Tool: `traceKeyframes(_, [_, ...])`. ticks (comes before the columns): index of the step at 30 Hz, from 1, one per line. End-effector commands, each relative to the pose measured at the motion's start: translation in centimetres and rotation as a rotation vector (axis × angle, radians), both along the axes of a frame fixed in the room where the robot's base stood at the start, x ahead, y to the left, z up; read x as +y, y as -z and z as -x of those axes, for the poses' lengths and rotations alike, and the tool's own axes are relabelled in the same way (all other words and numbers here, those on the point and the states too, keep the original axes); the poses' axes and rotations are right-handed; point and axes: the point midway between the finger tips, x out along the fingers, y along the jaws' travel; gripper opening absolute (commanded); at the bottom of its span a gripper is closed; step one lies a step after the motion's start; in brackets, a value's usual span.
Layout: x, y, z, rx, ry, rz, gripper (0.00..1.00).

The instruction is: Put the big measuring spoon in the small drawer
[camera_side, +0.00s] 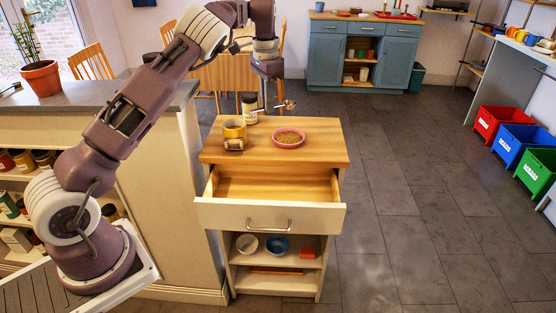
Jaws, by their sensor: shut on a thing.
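My gripper (270,108) is shut on a small metallic object that looks like the measuring spoon (288,104). It holds the spoon above the back part of the wooden cabinet top (325,153). The spoon is small in this view, so its size and exact tilt are hard to tell. The small drawer (270,218), with a cream front and metal handle, is pulled open below the cabinet top. Its visible wooden inside looks empty. My gripper is above and behind the drawer opening.
A grey counter (130,97) stands at left.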

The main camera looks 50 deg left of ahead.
Motion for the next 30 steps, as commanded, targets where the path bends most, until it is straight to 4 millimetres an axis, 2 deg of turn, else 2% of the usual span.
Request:
traceKeyframes(1, [0.2,-1.2,0.0,-0.005,-0.001,-0.003,0.0])
traceKeyframes(5, [0.1,-3.5,0.1,-0.004,0.004,-0.002,0.0])
traceKeyframes(14, [-2.3,-3.9,2.8,-0.021,0.272,0.021,0.0])
traceKeyframes(30, [-9.7,-3.2,9.4,-0.006,0.911,0.003,0.0])
